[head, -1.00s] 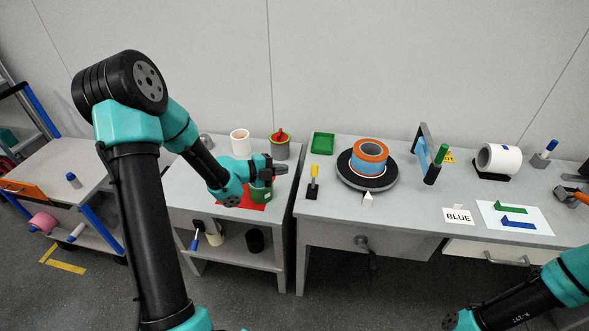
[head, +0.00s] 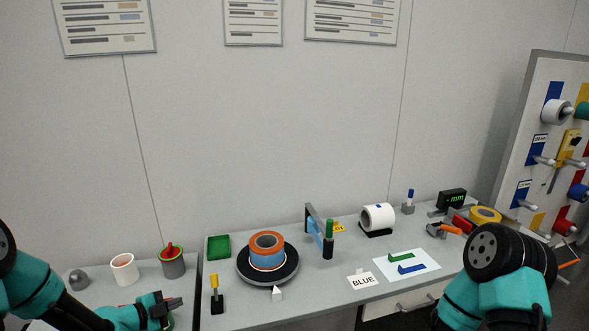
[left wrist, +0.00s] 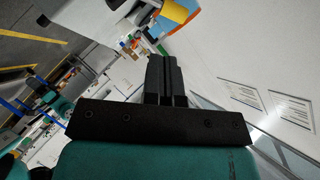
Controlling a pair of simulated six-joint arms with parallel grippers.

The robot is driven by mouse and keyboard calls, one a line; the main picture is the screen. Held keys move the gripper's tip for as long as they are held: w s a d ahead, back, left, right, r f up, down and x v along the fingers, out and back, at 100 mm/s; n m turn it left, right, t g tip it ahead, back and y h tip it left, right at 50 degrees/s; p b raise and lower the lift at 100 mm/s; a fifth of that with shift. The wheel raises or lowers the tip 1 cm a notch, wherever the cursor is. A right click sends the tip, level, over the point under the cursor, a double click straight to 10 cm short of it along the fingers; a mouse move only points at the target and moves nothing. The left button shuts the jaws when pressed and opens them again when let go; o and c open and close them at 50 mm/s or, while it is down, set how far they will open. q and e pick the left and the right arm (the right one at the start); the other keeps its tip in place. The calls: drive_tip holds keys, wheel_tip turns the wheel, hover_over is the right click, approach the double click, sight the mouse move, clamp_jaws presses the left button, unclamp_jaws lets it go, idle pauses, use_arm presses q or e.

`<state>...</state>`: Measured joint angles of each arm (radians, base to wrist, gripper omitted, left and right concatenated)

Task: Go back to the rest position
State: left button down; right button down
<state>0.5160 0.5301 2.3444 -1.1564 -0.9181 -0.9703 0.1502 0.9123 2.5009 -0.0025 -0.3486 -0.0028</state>
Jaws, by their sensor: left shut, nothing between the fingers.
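My left gripper (head: 176,303) is low at the left in the head view, over the left side table and in front of the grey cup with red in it. Its fingers are together and empty. The left wrist view also shows the shut fingers (left wrist: 167,80), dark and side by side, with nothing between them. My right arm (head: 505,275) stands at the lower right of the head view, its black joint raised in front of the table's right part. The right gripper is not visible.
A white cup (head: 123,269) and the grey cup (head: 173,262) stand just behind the left gripper. The main table holds a green tray (head: 219,247), a dark turntable (head: 249,275) with tape rolls, and a white roll (head: 378,217). A tool board (head: 513,165) stands at the right.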

use_arm(q)
drive_tip(key=s+d+f+n+g+y, duration=0.2)
drive_tip(key=s+f+n, duration=0.1)
drive_tip(key=f+n, duration=0.35)
drive_tip(key=s+d+f+n+g+y, duration=0.2)
drive_tip(key=s+d+f+n, duration=0.15)
drive_tip(key=f+n, duration=0.35)
drive_tip(key=s+d+f+n+g, duration=0.3)
drive_tip(key=s+d+f, duration=0.1)
drive_tip(key=s, duration=0.2)
drive_tip(key=s+d+f+n+g, duration=0.3)
drive_tip(key=s+d+f, duration=0.1)
drive_tip(key=s, duration=0.3)
drive_tip(key=shift+s+d+f+g, duration=0.2)
drive_tip(key=shift+d+g, duration=0.1)
drive_tip(key=shift+d, duration=0.4)
drive_tip(key=shift+y, duration=0.3)
